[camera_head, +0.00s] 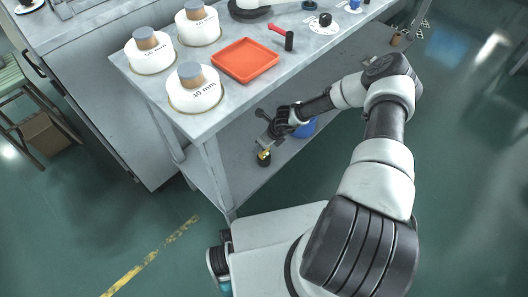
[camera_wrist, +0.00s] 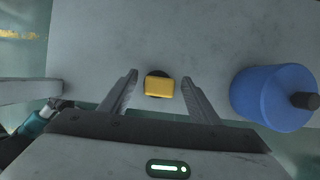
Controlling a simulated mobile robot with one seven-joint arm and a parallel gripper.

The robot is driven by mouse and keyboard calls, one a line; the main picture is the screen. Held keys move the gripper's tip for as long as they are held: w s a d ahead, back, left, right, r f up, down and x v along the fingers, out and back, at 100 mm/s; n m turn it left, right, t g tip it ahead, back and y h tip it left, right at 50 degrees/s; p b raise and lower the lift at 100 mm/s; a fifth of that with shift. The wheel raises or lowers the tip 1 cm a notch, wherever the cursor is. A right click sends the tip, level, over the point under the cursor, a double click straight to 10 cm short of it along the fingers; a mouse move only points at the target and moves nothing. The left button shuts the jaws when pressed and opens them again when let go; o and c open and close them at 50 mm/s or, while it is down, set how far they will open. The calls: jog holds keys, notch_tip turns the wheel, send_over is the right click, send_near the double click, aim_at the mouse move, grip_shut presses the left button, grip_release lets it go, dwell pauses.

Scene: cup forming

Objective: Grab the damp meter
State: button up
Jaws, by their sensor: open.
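In the head view the yellow and black object (camera_head: 264,157) shows just below my gripper (camera_head: 266,130). My gripper, also in the wrist view (camera_wrist: 159,78), is open and empty, with a finger on each side of the object. The object's lower part is hard to make out.
A blue container with a dark cap (camera_wrist: 270,97) stands on the shelf (camera_wrist: 200,35) to the right. A table leg (camera_wrist: 28,91) is at the left. The tabletop above holds a red tray (camera_head: 245,61), a hammer (camera_head: 289,40) and white cylinders marked in mm (camera_head: 194,95).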

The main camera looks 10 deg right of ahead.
jog(key=c, duration=1.2)
jog(key=shift+r, duration=0.1)
